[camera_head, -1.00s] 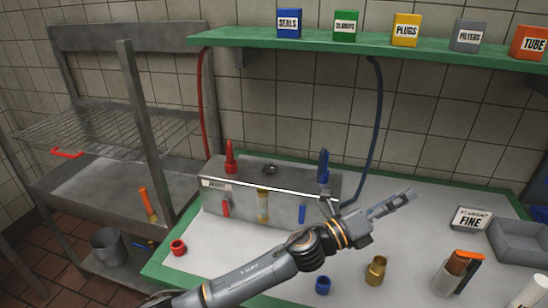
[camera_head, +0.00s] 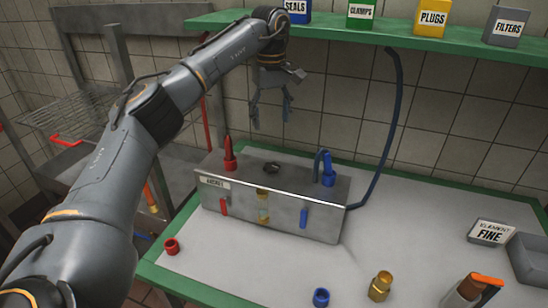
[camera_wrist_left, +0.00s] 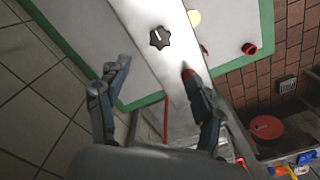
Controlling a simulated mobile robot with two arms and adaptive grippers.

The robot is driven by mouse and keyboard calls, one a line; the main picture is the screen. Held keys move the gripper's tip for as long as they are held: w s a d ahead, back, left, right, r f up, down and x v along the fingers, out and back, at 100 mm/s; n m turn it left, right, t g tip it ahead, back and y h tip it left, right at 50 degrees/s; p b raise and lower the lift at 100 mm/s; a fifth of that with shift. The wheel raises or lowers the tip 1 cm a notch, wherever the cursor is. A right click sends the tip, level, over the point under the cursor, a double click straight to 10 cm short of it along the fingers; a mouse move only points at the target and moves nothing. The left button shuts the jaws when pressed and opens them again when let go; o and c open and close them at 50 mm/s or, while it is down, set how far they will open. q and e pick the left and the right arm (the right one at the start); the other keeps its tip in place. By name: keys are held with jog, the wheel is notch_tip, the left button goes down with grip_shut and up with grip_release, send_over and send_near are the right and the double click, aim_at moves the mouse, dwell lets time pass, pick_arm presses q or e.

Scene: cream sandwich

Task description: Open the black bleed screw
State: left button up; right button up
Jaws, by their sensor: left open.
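The black bleed screw (camera_head: 271,168) is a small dark star-shaped knob on top of the grey metal box (camera_head: 270,211). The knob also shows from above in the left wrist view (camera_wrist_left: 159,38), near the top middle, with a white line on it. My left gripper (camera_head: 271,119) is open and empty. It hangs pointing down above and behind the box, apart from the knob. In the left wrist view its two fingers (camera_wrist_left: 152,75) are spread wide, with the knob beyond the tips. My right gripper is not in view.
A red fitting (camera_head: 230,158) and a blue fitting (camera_head: 328,170) with a blue hose stand up on the box, flanking the knob. The green shelf (camera_head: 400,43) with labelled boxes is close to my left wrist.

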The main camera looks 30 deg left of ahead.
aim_at(272, 166)
pick_arm(q)
notch_tip(272, 166, down, 13)
jog(key=p, duration=0.3)
jog(key=shift+r, duration=0.2)
jog(key=shift+f, duration=0.55)
jog(key=c, duration=1.2)
jog(key=shift+o, duration=0.2)
